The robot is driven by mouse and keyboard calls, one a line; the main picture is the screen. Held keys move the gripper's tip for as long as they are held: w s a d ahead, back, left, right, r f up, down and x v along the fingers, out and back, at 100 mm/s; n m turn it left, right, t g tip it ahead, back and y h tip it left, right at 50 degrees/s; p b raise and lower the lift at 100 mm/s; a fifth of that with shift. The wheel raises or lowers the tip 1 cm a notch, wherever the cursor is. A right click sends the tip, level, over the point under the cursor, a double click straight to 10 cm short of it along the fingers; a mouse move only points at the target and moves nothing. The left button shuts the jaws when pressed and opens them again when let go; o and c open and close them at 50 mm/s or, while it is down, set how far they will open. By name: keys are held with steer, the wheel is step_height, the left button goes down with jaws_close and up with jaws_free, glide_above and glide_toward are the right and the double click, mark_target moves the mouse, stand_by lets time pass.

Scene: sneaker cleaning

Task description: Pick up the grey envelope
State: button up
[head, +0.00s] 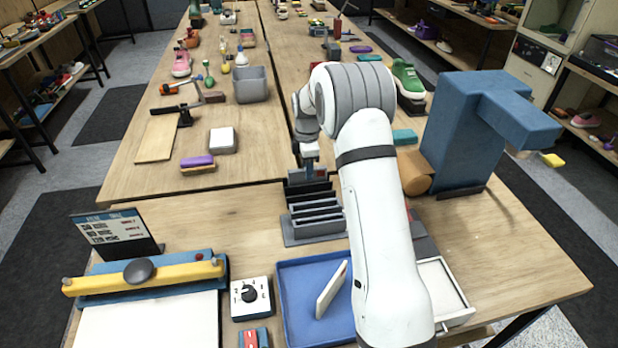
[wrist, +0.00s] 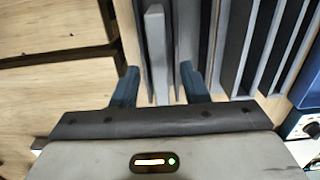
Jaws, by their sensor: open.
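My gripper (head: 309,160) is above the back end of a dark grey slotted rack (head: 318,232), partly hidden by my arm. In the wrist view my gripper (wrist: 158,72) is open, one finger on each side of a thin light-grey upright piece (wrist: 156,40). The fingers look apart from it. I cannot tell whether this piece is the grey envelope or a divider of the rack. The rack's other grey and black upright plates (wrist: 232,45) stand to the right of it. No other piece shows clearly as a grey envelope.
A blue tray (head: 295,285) with a leaning cream piece (head: 331,290) lies in front of the rack. A white dial box (head: 251,298) and a yellow-barred press (head: 145,277) are to the left. A large blue machine (head: 470,130) stands right. Bare table lies left of the rack.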

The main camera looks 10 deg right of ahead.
steer(key=shift+f, duration=1.2)
jaws_close()
